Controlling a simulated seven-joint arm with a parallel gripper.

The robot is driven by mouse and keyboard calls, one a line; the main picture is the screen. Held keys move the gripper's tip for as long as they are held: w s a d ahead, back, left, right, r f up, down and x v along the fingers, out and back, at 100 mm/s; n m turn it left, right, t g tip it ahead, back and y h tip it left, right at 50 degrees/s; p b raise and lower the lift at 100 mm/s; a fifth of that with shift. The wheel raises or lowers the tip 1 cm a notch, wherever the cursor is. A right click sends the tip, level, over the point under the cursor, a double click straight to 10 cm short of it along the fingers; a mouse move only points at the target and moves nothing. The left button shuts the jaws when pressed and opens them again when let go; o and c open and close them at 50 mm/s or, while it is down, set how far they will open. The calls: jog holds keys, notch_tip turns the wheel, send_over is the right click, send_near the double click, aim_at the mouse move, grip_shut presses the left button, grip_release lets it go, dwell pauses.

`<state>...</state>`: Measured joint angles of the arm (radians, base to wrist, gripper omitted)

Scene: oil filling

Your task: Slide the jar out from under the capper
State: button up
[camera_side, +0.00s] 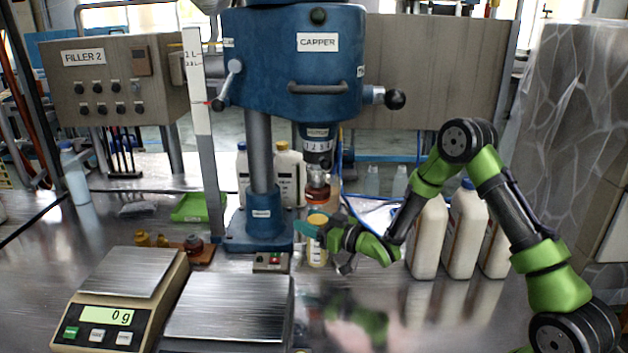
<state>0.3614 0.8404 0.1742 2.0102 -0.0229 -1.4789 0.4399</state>
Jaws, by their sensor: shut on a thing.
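The capper (318,75) is a blue machine on a column with a blue base (258,228). Its head hangs down to a reddish-brown chuck (317,194). The small pale jar (317,254) with a tan lid (317,219) stands upright below and in front of the chuck, to the right of the base. A gap shows between lid and chuck in this view. My gripper (317,231) comes from the right and is shut on the jar, with a teal finger across it just below the lid. The far finger is mostly hidden.
Large white bottles (428,238) stand on the right beside my arm. A control box (271,262) sits in front of the base. A scale (125,275) reading 0 g and a metal platform (228,308) are at front left. A green tray (200,207) lies behind. The front centre-right table is clear.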

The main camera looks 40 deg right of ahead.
jog(key=s+a, duration=1.1)
jog(key=shift+s+a, duration=0.25)
jog(key=shift+s, duration=0.15)
dwell(0.3)
jog(key=o, duration=1.2)
jog(key=shift+o, duration=0.2)
